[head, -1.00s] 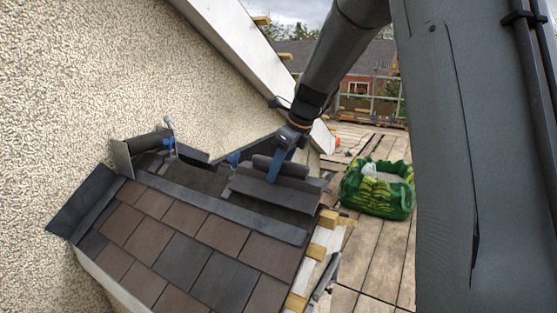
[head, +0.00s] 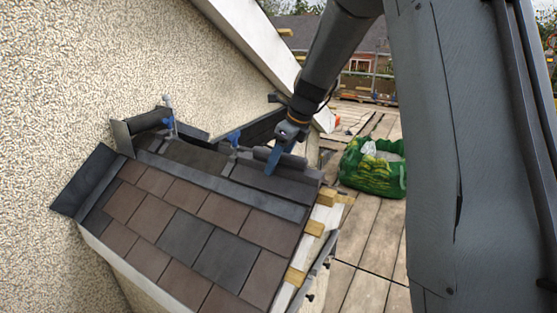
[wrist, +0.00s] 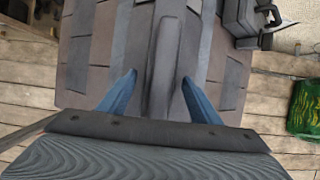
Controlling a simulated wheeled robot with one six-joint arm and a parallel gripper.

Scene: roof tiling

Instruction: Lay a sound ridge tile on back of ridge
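A dark grey ridge tile (head: 262,180) with a raised roll along its top lies along the ridge at the right end, close to the roof surface. Whether it rests fully there is hard to tell. My gripper (head: 271,165) is over the roll. In the wrist view the roll (wrist: 165,60) runs between the two blue fingers of my gripper (wrist: 160,78), with a gap on the left side and a smaller one on the right. The fingers stand apart. The ridge (head: 190,154) continues left toward the wall, partly covered by dark pieces.
A pebbledash wall (head: 60,80) stands on the left. Brown and grey tiles (head: 185,237) cover the near slope. A dark roll-shaped piece (head: 150,119) and a clamp (head: 169,125) sit near the wall. A green bag (head: 375,176) stands on the plank deck (head: 365,245) at right.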

